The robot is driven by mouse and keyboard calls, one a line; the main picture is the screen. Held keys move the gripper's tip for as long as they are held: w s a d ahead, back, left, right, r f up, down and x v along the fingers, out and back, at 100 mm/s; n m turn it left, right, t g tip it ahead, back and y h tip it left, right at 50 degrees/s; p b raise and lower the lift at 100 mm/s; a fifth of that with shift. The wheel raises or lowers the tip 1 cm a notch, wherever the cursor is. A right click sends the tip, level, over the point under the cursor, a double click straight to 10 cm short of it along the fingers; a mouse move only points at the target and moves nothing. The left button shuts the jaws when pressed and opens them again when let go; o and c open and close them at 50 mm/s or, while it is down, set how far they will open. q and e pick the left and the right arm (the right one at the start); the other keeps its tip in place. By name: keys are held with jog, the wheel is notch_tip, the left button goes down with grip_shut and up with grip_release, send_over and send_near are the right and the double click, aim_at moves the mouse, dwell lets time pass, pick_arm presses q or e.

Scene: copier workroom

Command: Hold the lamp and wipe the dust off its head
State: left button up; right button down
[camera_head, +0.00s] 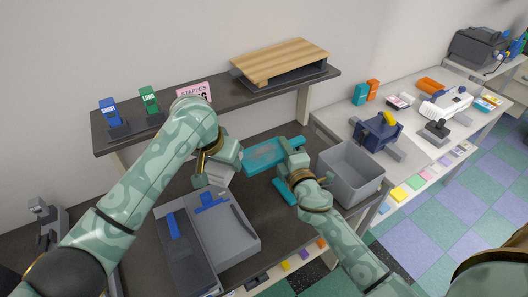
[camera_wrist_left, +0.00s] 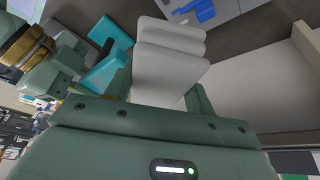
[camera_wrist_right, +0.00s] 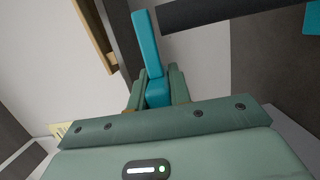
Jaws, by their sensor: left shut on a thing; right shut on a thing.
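The teal lamp has a flat, wide head (camera_head: 262,156) with a brownish dusty patch on its upper face. A lower teal part (camera_head: 284,191) shows nearer the front, partly hidden by my right gripper. My right gripper (camera_head: 296,162) is shut on the lamp, beside the head's right end; the right wrist view shows a teal bar (camera_wrist_right: 148,45) rising from between its fingers. My left gripper (camera_head: 225,160) is shut on a pale grey folded cloth (camera_wrist_left: 168,70), left of the lamp head. In the left wrist view teal lamp parts (camera_wrist_left: 108,62) appear beyond the cloth. Cloth and head look apart.
An empty grey bin (camera_head: 350,172) stands right of my right gripper. A white table (camera_head: 415,150) is at right.

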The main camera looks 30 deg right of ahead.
pick_arm(q)
jog(key=a, duration=0.6)
jog(key=shift+s+a+f, duration=0.15)
jog(key=shift+s+a, duration=0.1)
jog(key=shift+a, duration=0.1)
notch_tip(320, 180, up, 6)
dwell(0.7)
jog(key=shift+d, duration=0.1)
jog(key=d+r, duration=0.2)
jog(key=d, duration=1)
jog(key=f, duration=0.2)
jog(key=w+f, duration=0.1)
jog(key=shift+a+f, duration=0.1)
jog(key=shift+f, duration=1.25)
